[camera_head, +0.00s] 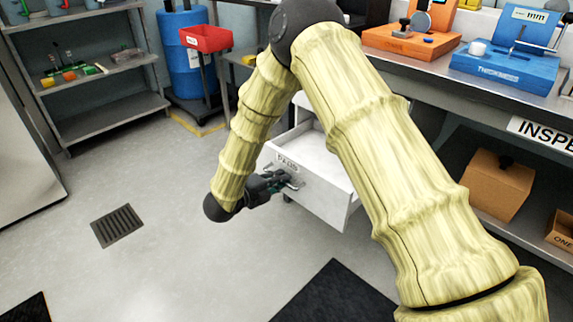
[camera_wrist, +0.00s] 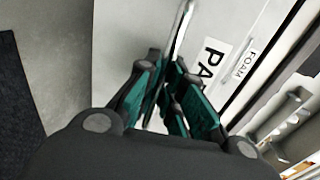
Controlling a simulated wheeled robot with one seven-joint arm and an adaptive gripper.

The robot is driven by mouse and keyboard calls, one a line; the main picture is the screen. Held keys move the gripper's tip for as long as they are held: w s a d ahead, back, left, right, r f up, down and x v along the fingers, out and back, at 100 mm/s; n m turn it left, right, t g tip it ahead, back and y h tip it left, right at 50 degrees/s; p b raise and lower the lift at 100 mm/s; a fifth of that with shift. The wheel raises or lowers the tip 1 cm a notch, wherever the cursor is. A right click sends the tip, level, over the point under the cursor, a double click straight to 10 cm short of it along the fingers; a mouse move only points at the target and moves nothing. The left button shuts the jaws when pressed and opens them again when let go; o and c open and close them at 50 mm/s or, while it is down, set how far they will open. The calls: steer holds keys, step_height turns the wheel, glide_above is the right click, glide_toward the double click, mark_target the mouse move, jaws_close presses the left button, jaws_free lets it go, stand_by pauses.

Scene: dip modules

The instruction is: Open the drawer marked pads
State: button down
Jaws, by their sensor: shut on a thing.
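The white drawer marked PADS (camera_head: 325,197) stands pulled out from its cabinet, and its open inside shows in the head view. Its label (camera_head: 288,163) is on the front face, and part of it, "PA", shows in the wrist view (camera_wrist: 214,62). My gripper (camera_head: 290,182) is at the drawer front, just below the label. In the wrist view its teal-lined fingers (camera_wrist: 170,95) are shut on the metal bar handle (camera_wrist: 181,30). My arm hides part of the drawer and cabinet in the head view.
A FOAM label (camera_wrist: 244,64) shows beside the PADS face. A workbench with orange (camera_head: 412,38) and blue (camera_head: 505,65) devices stands right, with a cardboard box (camera_head: 497,185) below. A dark mat (camera_head: 338,296) lies in front. The floor left of the drawer is clear around a drain grate (camera_head: 117,225).

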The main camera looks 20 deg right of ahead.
steer(key=shift+f+p+v, duration=0.25)
steer(key=shift+v, duration=0.9)
steer(key=shift+f+p+v, duration=0.2)
steer(key=shift+v, duration=0.9)
steer(key=shift+s+a, duration=0.1)
steer(key=c, duration=1.5)
jaws_free()
steer(key=shift+c, duration=0.2)
steer(key=v, duration=1.2)
steer(key=shift+f, duration=0.15)
